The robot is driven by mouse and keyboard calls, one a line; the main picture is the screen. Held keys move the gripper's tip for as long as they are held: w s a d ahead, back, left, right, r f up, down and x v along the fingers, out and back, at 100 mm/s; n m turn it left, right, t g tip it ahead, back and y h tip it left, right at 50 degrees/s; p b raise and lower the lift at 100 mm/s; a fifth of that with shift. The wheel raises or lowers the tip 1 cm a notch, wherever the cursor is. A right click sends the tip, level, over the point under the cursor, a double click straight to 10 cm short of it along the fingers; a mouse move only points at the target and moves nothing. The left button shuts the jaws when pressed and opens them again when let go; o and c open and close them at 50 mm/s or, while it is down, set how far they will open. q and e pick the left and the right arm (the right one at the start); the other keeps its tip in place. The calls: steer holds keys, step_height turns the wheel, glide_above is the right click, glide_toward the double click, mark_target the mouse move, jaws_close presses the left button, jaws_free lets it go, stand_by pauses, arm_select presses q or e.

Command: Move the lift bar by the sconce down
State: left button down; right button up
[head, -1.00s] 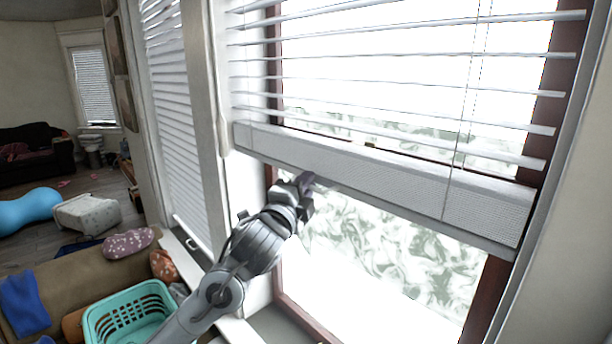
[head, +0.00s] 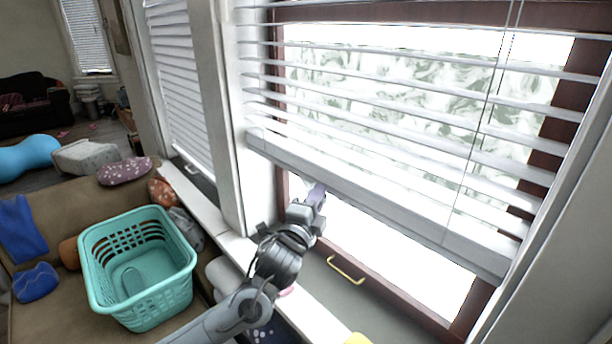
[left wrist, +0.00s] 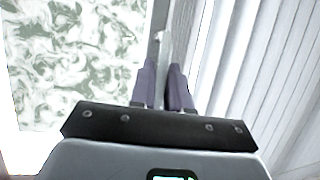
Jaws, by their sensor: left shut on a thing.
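The lift bar (head: 385,205) is the white bottom rail of the window blind. It hangs tilted across the picture, below several slats, with bright glass showing under it. My left gripper (head: 317,194) is at the underside of the bar, left of its middle. In the left wrist view, the purple fingers of my left gripper (left wrist: 164,68) are close together with a thin pale edge between them. They are shut on the lift bar, whose contact is partly hidden. No sconce can be made out. My right gripper is not in view.
A brass handle (head: 346,270) sits on the lower window frame. A second blind (head: 180,90) hangs on the window to the left. A wall edge borders the right.

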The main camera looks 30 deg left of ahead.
arm_select(q)
step_height(320, 180, down, 26)
steer(key=b, duration=0.5)
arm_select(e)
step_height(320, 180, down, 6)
arm_select(q)
steer(key=shift+f, duration=0.1)
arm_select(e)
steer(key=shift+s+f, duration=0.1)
arm_select(q)
steer(key=c, duration=1.2)
jaws_free()
steer(key=shift+o, duration=0.2)
steer(key=shift+s, duration=0.15)
steer(key=p+v, duration=0.3)
steer(key=v, duration=0.6)
steer(key=shift+s, duration=0.25)
steer(key=shift+s+d+f+p, duration=0.1)
steer(key=shift+s+p, duration=0.2)
steer(key=shift+s, duration=0.25)
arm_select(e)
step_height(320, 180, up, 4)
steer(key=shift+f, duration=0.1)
arm_select(q)
steer(key=shift+c, duration=0.5)
